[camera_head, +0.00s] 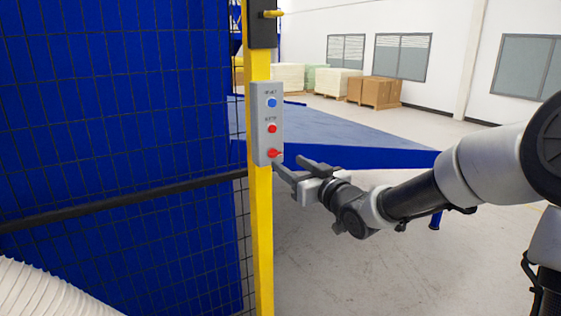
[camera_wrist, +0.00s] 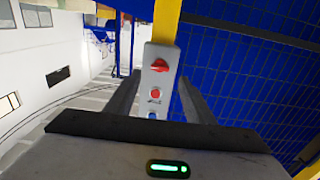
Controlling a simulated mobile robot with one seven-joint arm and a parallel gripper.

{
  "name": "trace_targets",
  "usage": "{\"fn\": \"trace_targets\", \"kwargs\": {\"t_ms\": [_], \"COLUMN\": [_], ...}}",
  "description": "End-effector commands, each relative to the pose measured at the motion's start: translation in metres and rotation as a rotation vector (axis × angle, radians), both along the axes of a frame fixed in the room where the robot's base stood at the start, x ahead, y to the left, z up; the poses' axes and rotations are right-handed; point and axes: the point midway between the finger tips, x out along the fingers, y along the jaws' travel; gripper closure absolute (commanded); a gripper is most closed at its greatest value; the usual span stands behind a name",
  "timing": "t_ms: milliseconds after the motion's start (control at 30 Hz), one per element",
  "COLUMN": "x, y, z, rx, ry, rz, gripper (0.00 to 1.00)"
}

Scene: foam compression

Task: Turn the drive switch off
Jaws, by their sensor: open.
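A grey control box (camera_head: 267,125) is mounted on a yellow post. It carries a blue button (camera_head: 271,102) at the top, a red button (camera_head: 272,128) in the middle and a red rotary switch (camera_head: 275,153) at the bottom. My gripper (camera_head: 286,161) is open and empty, just right of the box's lower end, close to the switch. In the wrist view the box appears upside down, with the red switch (camera_wrist: 162,65) uppermost, seen between my open fingers (camera_wrist: 158,80). Contact with the switch cannot be told. The labels are too small to read.
The yellow post (camera_head: 261,220) stands beside a dark mesh fence (camera_head: 120,130) with a horizontal dark bar. A blue platform (camera_head: 340,140) lies behind my gripper. Boxes (camera_head: 380,92) on pallets stand far back. The floor at right is clear.

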Motion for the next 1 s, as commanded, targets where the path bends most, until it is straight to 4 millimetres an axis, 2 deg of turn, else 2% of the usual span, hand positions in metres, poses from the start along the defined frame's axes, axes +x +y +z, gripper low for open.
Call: {"fn": "trace_targets", "kwargs": {"t_ms": [100,300,700,767,967,1000], "x": [0.020,0.042,0.050,0.050,0.049,0.050], "y": [0.015,0.029,0.033,0.033,0.033,0.033], "z": [-0.001,0.000,0.000,0.000,0.000,0.000], "rx": [0.003,0.002,-0.001,-0.001,-0.001,-0.001], "ry": [0.001,0.001,0.001,0.001,0.001,0.001], "rz": [0.003,0.000,-0.001,-0.001,-0.001,-0.001], "gripper": [0.52,0.52,0.52,0.58,0.92,0.93]}}
